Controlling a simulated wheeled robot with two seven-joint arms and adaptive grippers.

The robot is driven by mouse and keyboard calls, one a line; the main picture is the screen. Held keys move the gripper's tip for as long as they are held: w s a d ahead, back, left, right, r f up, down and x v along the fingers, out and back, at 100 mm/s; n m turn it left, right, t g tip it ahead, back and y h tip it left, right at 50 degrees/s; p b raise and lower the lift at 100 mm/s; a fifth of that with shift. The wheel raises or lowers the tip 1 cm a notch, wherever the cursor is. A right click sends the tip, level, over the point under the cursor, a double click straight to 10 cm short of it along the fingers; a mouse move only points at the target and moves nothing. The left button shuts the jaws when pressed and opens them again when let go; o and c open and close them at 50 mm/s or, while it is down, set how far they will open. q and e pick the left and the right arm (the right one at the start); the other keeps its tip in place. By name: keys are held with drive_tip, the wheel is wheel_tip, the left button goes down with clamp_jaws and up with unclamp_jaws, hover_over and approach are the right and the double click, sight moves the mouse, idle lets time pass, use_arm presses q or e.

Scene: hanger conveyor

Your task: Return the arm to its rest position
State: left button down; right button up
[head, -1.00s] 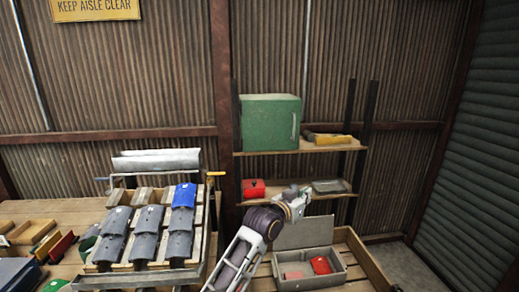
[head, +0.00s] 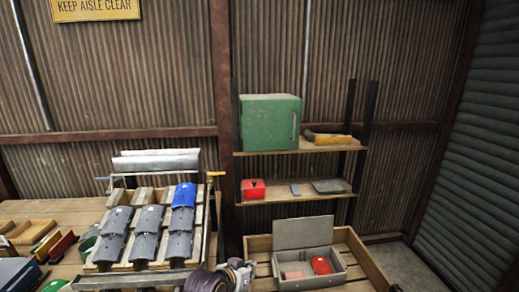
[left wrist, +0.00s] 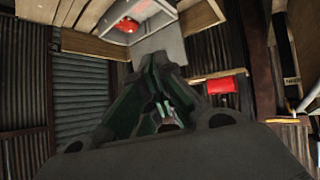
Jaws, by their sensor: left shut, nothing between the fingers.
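My left arm shows at the bottom edge of the head view, with only a dark rounded link and a pale grey joint in sight. The rest of it is cut off by the frame. In the left wrist view my left gripper (left wrist: 160,68) has its dark green fingers together, with nothing held between them. It is apart from the things around it. My right gripper is in neither view.
A grey open box (head: 338,270) with red items stands in a wooden crate (head: 368,262) at lower right. Above is a shelf (head: 300,197) with a red box (head: 253,189). A rack (head: 206,238) of grey and blue curved pieces stands left of the arm.

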use_arm(q)
drive_tip(key=s+a+f+n+g+y, duration=0.1)
drive_tip(key=s+a+f+g+y, duration=0.3)
drive_tip(key=s+a, duration=0.7)
drive_tip(key=s+a+f+n+g+y, duration=0.15)
drive_tip(key=s+a+f, duration=0.55)
drive_tip(key=s, duration=0.7)
wheel_tip(320, 180, down, 32)
drive_tip(key=s+a+g, duration=0.1)
drive_tip(key=s+g, duration=0.1)
drive_tip(key=s+a+f, duration=0.2)
drive_tip(key=s+f, duration=0.7)
drive_tip(key=s, duration=0.2)
drive_tip(key=s+a+f, duration=0.2)
drive_tip(key=s+f, duration=0.8)
drive_tip(key=s, duration=0.1)
drive_tip(key=shift+s+f+m+g, duration=0.15)
drive_tip(key=shift+f+m+g, duration=0.1)
drive_tip(key=shift+m+g, duration=0.15)
